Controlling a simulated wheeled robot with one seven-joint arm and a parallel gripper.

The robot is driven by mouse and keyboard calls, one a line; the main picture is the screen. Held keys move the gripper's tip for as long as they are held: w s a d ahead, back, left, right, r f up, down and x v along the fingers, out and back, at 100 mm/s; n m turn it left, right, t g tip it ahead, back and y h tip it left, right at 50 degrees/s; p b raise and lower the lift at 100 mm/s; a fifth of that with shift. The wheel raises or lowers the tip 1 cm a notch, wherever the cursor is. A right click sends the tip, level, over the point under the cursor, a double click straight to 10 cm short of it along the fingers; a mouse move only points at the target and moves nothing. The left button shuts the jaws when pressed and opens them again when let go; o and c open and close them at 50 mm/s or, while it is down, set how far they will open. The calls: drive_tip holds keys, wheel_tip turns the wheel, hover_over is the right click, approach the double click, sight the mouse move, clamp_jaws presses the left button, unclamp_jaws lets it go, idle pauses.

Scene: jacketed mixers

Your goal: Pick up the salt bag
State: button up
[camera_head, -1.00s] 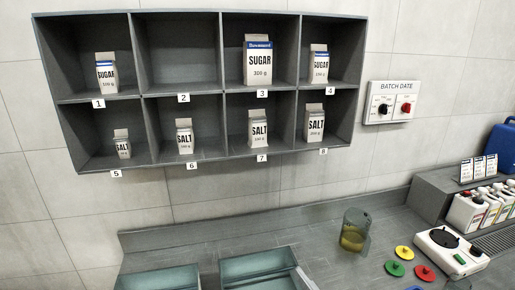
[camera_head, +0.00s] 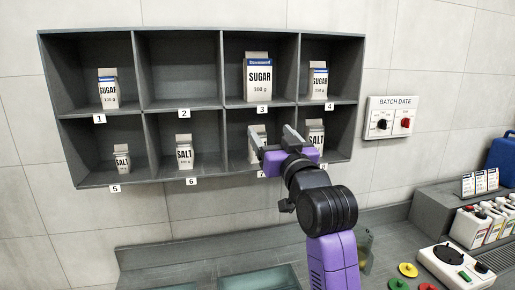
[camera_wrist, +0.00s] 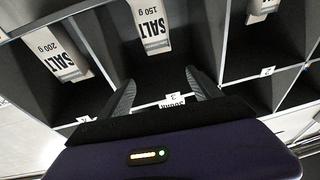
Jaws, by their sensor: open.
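Four salt bags stand in the lower row of the grey shelf (camera_head: 220,103). The bag over label 7 (camera_head: 258,131) is mostly hidden behind my gripper (camera_head: 270,135) in the head view. In the wrist view, which is upside down, a salt bag marked 150 g (camera_wrist: 153,25) stands ahead, between the lines of my two fingers (camera_wrist: 160,78). My gripper is open and empty, at the front of compartment 7, apart from the bag. The bag over label 8 (camera_head: 316,134) is partly covered by my gripper. Smaller salt bags stand over label 6 (camera_head: 184,152) and label 5 (camera_head: 122,158).
Sugar bags stand above in compartments 1 (camera_head: 108,89), 3 (camera_head: 258,78) and 4 (camera_head: 319,79); compartment 2 is empty. Dividers and the middle shelf board border compartment 7 closely. A batch date panel (camera_head: 391,117) hangs right of the shelf.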

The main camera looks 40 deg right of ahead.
drive_tip(key=w+d+f, duration=0.1)
drive_tip(key=w, duration=0.1)
drive_tip(key=w+f+g+y+p, duration=0.1)
drive_tip(key=w+f, duration=0.1)
drive_tip(key=w, duration=0.1)
drive_tip(key=w+d+f+g+p, duration=0.1)
drive_tip(key=w, duration=0.2)
drive_tip(key=shift+d+f, duration=0.3)
drive_tip(key=shift+d, duration=0.05)
drive_tip(key=shift+w+d+f+p, duration=0.15)
drive_tip(key=shift+w+p, duration=0.15)
drive_tip(key=shift+w, duration=0.15)
clamp_jaws()
drive_tip(key=shift+s+r, duration=0.1)
drive_tip(key=shift+r, duration=0.1)
